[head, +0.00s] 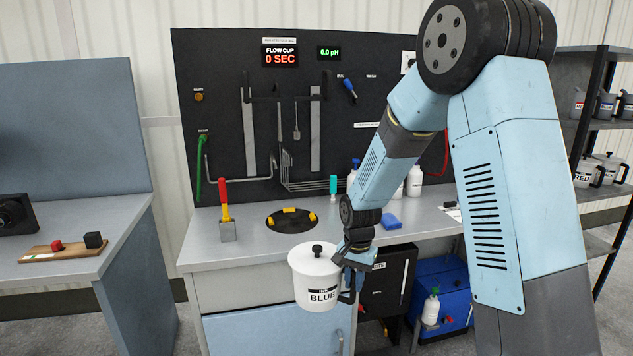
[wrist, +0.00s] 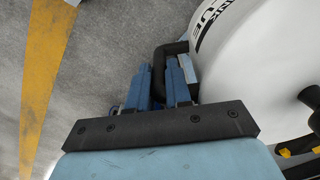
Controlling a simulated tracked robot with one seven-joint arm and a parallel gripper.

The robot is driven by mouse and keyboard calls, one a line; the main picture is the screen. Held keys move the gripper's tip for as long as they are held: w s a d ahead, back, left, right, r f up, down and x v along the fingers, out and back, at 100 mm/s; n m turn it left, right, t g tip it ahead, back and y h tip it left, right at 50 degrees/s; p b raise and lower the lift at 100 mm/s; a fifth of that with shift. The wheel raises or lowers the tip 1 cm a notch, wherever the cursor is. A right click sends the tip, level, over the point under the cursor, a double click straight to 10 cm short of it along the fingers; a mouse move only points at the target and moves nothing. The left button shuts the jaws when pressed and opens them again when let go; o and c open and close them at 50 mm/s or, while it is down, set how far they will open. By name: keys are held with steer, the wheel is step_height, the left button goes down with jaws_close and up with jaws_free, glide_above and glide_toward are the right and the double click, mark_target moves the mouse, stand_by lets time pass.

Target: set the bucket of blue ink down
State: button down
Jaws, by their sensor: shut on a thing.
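The bucket of blue ink (head: 316,276) is white with a black-knobbed lid and a label reading BLUE. It hangs upright in front of the grey workbench's front edge, in the middle of the head view. My gripper (head: 352,268) is at its right side, shut on its black handle. In the wrist view the bucket (wrist: 265,65) fills the upper right, and my gripper (wrist: 170,85) closes on the dark handle (wrist: 170,50). The fingertips are partly hidden by the handle and bucket in the head view.
The workbench (head: 245,255) has a round dark recess with yellow tabs (head: 291,219) and a red-handled tool in a block (head: 227,215). Bottles and a blue sponge (head: 390,221) are behind my arm. Shelves with other buckets (head: 587,172) stand right. A side table (head: 80,262) is left.

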steer(key=w+d+f+n, duration=0.2)
steer(key=w+d+f, duration=0.1)
steer(key=d+f, duration=0.3)
steer(key=w+d+f+n, duration=0.3)
steer(key=w+d+f, duration=0.1)
steer(key=d+f, duration=0.3)
step_height(320, 180, down, 2)
steer(key=shift+d+f, duration=0.1)
steer(key=shift+d, duration=0.2)
